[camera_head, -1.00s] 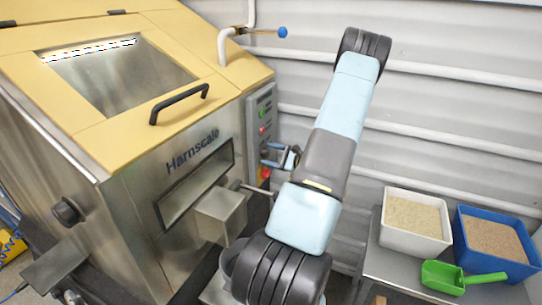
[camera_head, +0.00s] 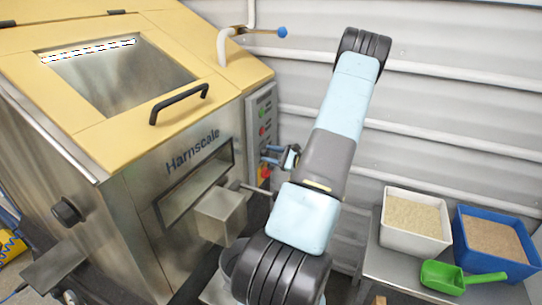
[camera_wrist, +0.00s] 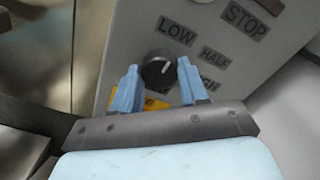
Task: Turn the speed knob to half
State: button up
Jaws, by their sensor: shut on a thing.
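The speed knob (camera_wrist: 158,70) is a dark round dial on a grey control panel (camera_wrist: 120,45) in the wrist view. Its light pointer mark points up and slightly right, toward the LOW label (camera_wrist: 175,30). The HALF label (camera_wrist: 213,57) is right of the knob, and a partly hidden label ending in "GH" is below HALF. My gripper (camera_wrist: 158,78) has its two blue fingers on either side of the knob, shut on it. In the head view my gripper (camera_head: 269,154) is at the lower part of the panel (camera_head: 262,108), and the knob cannot be made out.
The STOP label (camera_wrist: 245,19) is above right of the knob. The steel hopper (camera_head: 120,220) with its yellow lid stands left of my arm. A white tub (camera_head: 414,240), a blue tub (camera_head: 505,265) and a green scoop (camera_head: 445,279) are on a bench at right.

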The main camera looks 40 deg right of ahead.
jog(key=m, duration=0.4)
jog(key=shift+m, duration=2)
jog(key=o, duration=1.1)
jog(key=shift+c, duration=0.2)
jog(key=v, duration=1.4)
jog(key=shift+w+f, duration=0.1)
jog(key=shift+f, duration=0.05)
